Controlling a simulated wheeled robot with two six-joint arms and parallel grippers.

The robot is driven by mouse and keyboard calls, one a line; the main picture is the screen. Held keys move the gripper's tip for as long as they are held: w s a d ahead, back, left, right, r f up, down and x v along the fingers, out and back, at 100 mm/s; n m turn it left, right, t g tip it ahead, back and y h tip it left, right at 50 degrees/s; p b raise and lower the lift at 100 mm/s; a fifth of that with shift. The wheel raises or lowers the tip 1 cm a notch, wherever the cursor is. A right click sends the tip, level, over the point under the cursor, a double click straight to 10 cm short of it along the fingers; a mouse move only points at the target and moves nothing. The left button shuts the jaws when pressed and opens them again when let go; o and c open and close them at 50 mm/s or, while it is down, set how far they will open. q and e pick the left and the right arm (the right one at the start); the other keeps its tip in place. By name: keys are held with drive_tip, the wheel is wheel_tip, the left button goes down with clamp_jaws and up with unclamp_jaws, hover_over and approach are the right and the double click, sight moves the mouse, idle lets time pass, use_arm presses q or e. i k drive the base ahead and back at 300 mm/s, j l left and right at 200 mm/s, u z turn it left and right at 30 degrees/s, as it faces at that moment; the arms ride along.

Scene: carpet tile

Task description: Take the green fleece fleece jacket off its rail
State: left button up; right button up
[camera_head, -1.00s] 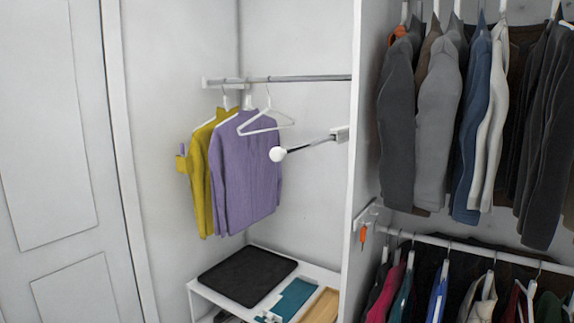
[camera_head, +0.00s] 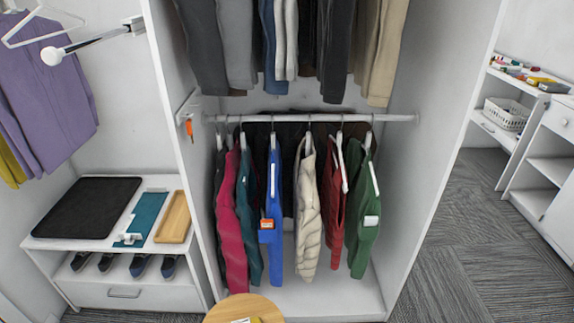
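The green fleece jacket (camera_head: 366,225) hangs on a white hanger at the right end of the lower rail (camera_head: 392,118) in the open wardrobe. A white tag shows on its front. A red garment (camera_head: 333,205) hangs just left of it, close beside it. Clear space lies between the green jacket and the wardrobe's right side wall. Neither of my grippers shows in the head view.
Cream (camera_head: 307,205), blue (camera_head: 274,225), teal and pink (camera_head: 232,220) garments share the lower rail. Trousers hang above. A round wooden table (camera_head: 225,308) stands in front. A low shoe bench (camera_head: 60,247) stands left. Carpet at right (camera_head: 460,260) is free.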

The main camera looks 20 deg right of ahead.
sight(364, 195)
drive_tip(key=z, duration=1.3)
drive_tip(key=i+l, duration=0.55)
drive_tip(key=l, duration=0.15)
drive_tip(key=i+l+u, duration=0.1)
drive_tip(key=i+l, duration=0.5)
drive_tip(key=l, duration=0.1)
